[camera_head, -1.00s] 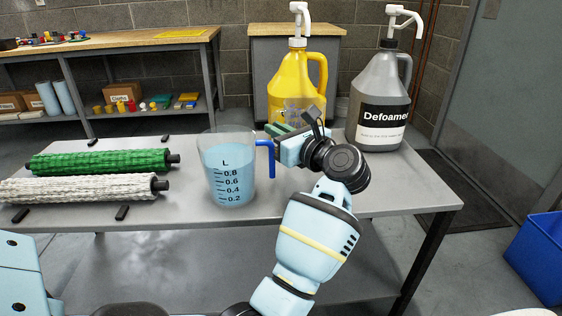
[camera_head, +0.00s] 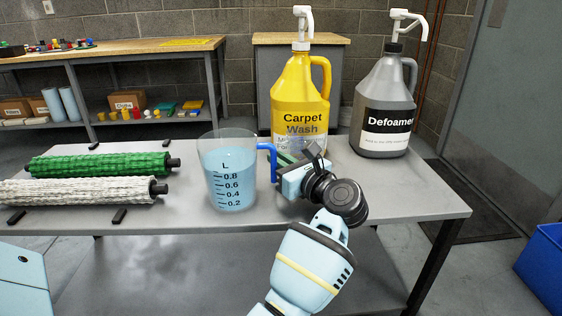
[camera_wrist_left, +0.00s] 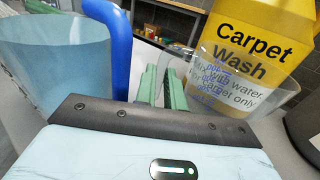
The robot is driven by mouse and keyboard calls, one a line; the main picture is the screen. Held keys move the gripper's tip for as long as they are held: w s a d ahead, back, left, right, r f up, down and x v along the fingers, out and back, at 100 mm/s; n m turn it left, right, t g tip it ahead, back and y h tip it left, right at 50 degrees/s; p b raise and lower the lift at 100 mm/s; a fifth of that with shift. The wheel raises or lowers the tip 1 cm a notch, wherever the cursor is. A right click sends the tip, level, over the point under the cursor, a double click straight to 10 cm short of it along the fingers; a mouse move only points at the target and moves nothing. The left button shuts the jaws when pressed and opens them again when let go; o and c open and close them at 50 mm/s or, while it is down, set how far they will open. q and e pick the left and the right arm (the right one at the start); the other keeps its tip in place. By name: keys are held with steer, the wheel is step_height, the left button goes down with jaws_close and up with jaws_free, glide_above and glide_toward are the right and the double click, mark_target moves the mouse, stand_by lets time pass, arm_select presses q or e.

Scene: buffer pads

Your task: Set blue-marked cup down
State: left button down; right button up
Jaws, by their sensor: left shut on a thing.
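The blue-marked cup (camera_wrist_left: 222,92) is clear, with blue markings, and shows at the right in the left wrist view. In the head view it is faint (camera_head: 299,143), in front of the yellow bottle and partly behind my gripper. My left gripper (camera_head: 284,159) is shut on it; its green fingers also show in the left wrist view (camera_wrist_left: 163,84). The cup's base is hidden, so I cannot tell whether it touches the table (camera_head: 400,192). My right gripper is in neither view.
A pitcher of light-blue liquid (camera_head: 228,172) with a blue handle stands just left of my gripper. The yellow Carpet Wash bottle (camera_head: 300,90) is right behind the cup. The grey Defoamer bottle (camera_head: 384,92) is behind right. Green (camera_head: 98,163) and white (camera_head: 75,190) rollers lie left.

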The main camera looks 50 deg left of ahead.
arm_select(q)
steer(key=shift+f, duration=0.15)
steer(key=c, duration=1.8)
jaws_free()
steer(key=shift+o, duration=0.2)
steer(key=shift+r, duration=0.25)
steer(key=d, duration=0.3)
steer(key=d+p, duration=0.1)
steer(key=d, duration=0.3)
steer(key=s+d, duration=0.1)
steer(key=d, duration=0.3)
steer(key=shift+f, duration=0.1)
steer(key=shift+s+d, duration=0.15)
steer(key=shift+d, duration=0.3)
